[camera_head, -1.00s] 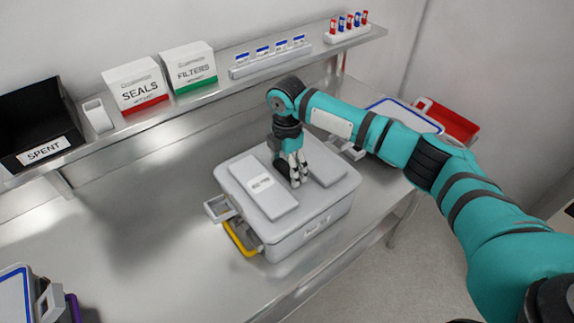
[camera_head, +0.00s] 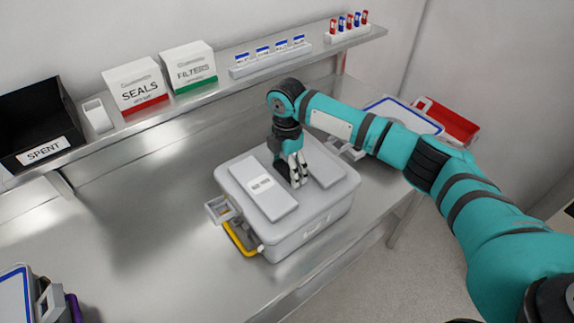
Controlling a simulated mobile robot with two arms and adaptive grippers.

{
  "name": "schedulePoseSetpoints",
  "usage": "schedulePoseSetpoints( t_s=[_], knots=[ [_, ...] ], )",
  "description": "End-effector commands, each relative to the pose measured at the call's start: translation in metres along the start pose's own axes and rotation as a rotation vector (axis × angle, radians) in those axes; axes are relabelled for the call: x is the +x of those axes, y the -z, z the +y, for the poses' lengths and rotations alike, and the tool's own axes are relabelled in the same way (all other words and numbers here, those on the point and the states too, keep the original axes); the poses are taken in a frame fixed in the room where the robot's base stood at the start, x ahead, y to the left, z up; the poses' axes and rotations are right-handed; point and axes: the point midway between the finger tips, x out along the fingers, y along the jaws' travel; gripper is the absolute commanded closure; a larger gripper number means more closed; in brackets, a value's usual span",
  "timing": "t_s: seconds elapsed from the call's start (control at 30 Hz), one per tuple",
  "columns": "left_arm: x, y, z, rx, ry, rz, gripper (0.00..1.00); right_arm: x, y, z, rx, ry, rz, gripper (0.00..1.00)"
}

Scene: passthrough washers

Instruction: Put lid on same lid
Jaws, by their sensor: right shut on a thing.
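A grey lid (camera_head: 238,178) with two raised panels and a white label lies over a grey washer box (camera_head: 312,226) in the middle of the steel table. My right gripper (camera_head: 294,182) points down between the two panels and is shut on the lid at its middle. Its fingertips are partly hidden, so the part it grips does not show clearly. The lid looks level and sits on or just above the box rim; I cannot tell whether it touches all round. A yellow handle (camera_head: 240,240) shows at the box's left side. My left gripper is not in view.
Another box with a blue-edged top (camera_head: 405,113) and a red tray (camera_head: 448,122) stand at the back right. A blue-edged box (camera_head: 18,298) is at the lower left. A shelf behind holds the SPENT bin (camera_head: 38,120), SEALS box (camera_head: 137,88) and FILTERS box (camera_head: 189,68).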

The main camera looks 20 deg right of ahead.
Motion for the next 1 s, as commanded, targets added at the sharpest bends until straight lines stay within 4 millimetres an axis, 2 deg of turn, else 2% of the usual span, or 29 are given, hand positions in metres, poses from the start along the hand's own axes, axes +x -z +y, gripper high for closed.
schedulePoseSetpoints(
  t_s=[0.57, 1.0],
  knots=[
    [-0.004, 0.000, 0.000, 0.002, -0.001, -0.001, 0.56, -0.002, 0.000, 0.001, 0.000, -0.003, 0.000, 0.76],
    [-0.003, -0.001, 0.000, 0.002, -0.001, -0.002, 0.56, 0.008, 0.000, 0.001, 0.000, -0.003, 0.000, 0.76]
  ],
)
